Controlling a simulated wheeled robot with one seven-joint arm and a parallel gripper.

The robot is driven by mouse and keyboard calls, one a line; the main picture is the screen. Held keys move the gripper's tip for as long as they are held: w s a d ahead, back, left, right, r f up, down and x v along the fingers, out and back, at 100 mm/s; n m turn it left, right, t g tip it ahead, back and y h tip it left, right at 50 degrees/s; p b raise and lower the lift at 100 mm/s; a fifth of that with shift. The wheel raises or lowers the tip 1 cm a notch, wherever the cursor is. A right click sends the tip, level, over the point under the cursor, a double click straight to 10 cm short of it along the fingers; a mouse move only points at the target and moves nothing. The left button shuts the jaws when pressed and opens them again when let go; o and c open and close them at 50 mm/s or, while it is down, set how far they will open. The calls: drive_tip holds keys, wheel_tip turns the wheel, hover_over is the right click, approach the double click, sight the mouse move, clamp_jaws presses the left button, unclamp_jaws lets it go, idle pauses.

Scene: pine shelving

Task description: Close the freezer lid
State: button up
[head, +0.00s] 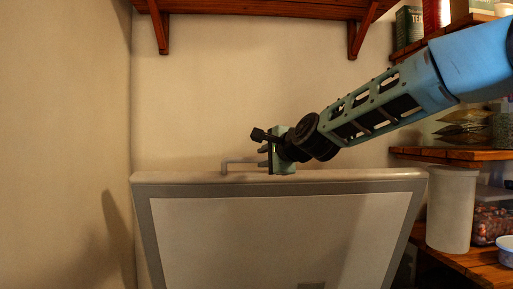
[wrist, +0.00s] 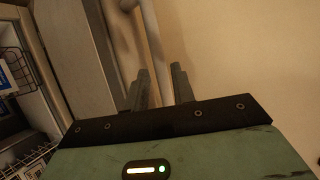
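The freezer lid (head: 280,235) stands raised, its pale inner panel facing me in the head view. A thin bar-like handle (head: 235,162) shows above and behind its top edge. My gripper (head: 262,152) is at that top edge, just right of the handle. In the wrist view my gripper's two fingers (wrist: 160,88) stand apart, with a light bar (wrist: 150,35) running down towards the gap between them. I cannot tell whether they touch it. The lid's edge (wrist: 80,50) runs along the left of the wrist view.
Wooden shelves (head: 470,153) with jars and packets stand at the right, with a white canister (head: 451,210) close to the lid's right edge. A bracketed wooden shelf (head: 265,8) hangs above. A wire basket (wrist: 18,70) shows in the wrist view. The left wall is close.

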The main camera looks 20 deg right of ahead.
sight(258, 158)
drive_tip(key=p+x, duration=0.3)
drive_tip(key=shift+w+a, duration=0.1)
drive_tip(key=shift+w, duration=0.25)
drive_tip(key=shift+w+a+f+p, duration=0.1)
drive_tip(key=shift+w+f+p, duration=0.2)
drive_tip(key=shift+w+p, duration=0.25)
clamp_jaws()
